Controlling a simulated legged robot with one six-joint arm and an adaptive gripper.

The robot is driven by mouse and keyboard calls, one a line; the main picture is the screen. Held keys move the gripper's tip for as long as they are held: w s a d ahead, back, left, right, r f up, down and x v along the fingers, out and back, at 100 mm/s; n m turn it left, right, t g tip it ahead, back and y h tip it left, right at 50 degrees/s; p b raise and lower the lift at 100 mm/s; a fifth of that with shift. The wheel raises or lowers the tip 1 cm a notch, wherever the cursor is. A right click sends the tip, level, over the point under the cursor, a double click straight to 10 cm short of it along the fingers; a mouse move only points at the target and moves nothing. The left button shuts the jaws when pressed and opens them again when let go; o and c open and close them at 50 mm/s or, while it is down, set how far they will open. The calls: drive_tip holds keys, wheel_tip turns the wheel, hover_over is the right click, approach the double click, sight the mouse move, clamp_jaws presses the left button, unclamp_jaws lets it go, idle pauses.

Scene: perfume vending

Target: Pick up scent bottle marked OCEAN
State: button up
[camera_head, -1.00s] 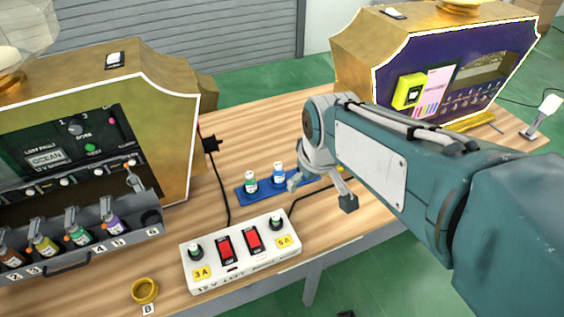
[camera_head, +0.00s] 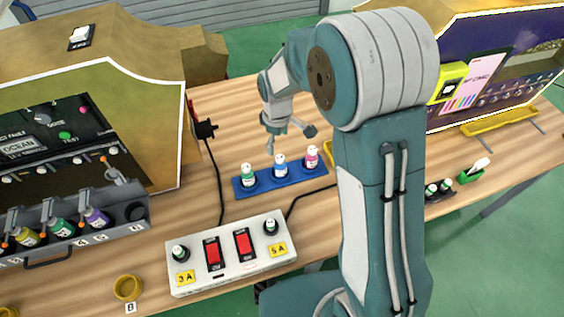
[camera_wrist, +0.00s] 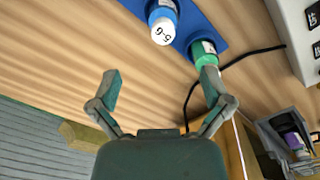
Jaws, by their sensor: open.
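A blue tray (camera_head: 265,186) on the wooden table holds a green-banded bottle (camera_head: 249,179), a blue-banded bottle (camera_head: 280,170) and a pink-banded bottle (camera_head: 312,160), all upright. I cannot read OCEAN on any of them. My gripper (camera_head: 288,137) is open and empty, above and behind the tray. In the wrist view, the gripper (camera_wrist: 160,80) has its right finger overlapping the lower edge of the green bottle (camera_wrist: 203,47). The blue bottle (camera_wrist: 162,12), its white cap marked with small characters, lies ahead, between the finger lines. The pink bottle is out of the wrist view.
A white switch box (camera_head: 228,255) with a black cable stands in front of the tray. A second machine (camera_head: 495,70) is at right. Bare table lies behind the tray.

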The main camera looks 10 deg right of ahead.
sight(280, 164)
drive_tip(key=f, duration=0.4)
drive_tip(key=shift+s+a+f, duration=0.1)
drive_tip(key=shift+a, duration=0.1)
drive_tip(key=shift+d+f, duration=0.2)
drive_tip(key=f, duration=0.4)
drive_tip(key=shift+s+d+f, duration=0.25)
drive_tip(key=shift+s+d, duration=0.05)
drive_tip(key=shift+d, duration=0.1)
drive_tip(key=shift+a+f, duration=0.15)
drive_tip(key=shift+f, duration=0.15)
drive_tip(key=shift+a, duration=0.25)
drive_tip(key=shift+d, duration=0.3)
drive_tip(key=c, duration=1.3)
